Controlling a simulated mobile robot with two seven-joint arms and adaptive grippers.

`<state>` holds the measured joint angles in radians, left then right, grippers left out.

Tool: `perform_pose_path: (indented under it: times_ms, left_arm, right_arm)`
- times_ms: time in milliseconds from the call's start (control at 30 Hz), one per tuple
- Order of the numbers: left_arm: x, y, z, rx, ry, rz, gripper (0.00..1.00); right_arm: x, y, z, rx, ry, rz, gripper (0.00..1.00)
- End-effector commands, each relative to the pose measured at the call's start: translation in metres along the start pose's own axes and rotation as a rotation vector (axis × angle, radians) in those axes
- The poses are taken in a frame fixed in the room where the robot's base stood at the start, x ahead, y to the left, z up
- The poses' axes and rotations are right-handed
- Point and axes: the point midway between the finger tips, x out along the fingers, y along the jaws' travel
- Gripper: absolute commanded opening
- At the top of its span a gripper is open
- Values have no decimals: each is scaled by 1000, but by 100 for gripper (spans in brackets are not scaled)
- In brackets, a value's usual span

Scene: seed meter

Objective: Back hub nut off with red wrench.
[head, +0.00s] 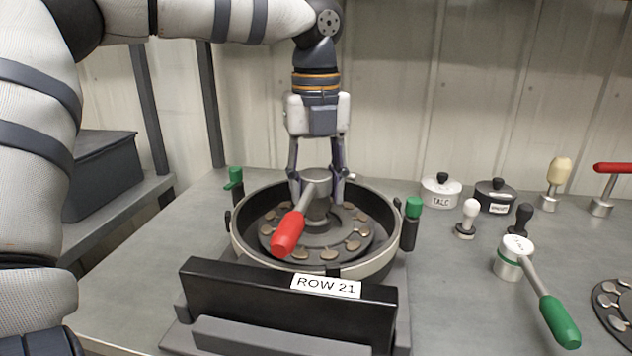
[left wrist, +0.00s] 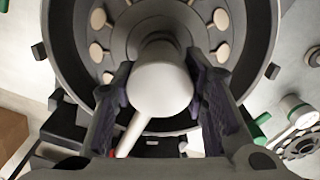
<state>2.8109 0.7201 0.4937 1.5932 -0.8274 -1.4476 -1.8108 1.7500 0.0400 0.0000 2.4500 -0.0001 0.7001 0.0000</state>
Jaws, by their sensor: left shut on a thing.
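The red wrench (head: 288,234) has a grey socket head and a red-ended handle angled toward the front left. Its head stands upright over the hub at the middle of the seed meter (head: 240,250). My left gripper (head: 317,188) points straight down and is shut on the wrench head, one finger on each side. In the left wrist view the round pale wrench head (left wrist: 162,88) sits between the fingers of the left gripper (left wrist: 160,92). The hub nut is hidden under the wrench, and I cannot tell how far the socket is seated. My right gripper is not in view.
A black "ROW 21" panel (head: 240,292) stands before the meter, with green-topped clamps (head: 413,208) at its sides. A green-handled wrench (head: 556,318), labelled pots (head: 440,192), knobs and another red-handled tool (head: 604,190) stand to the right. A seed disc (head: 612,310) lies at the right edge.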

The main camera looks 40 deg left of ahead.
Motion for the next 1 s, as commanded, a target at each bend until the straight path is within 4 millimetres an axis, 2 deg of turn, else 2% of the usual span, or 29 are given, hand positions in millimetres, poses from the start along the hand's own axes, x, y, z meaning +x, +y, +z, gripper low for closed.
perform_pose_path:
  times_ms: [1000]
  left_arm:
    - [7,0,0,0,-2,-3,0]
  right_arm:
    - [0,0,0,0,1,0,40]
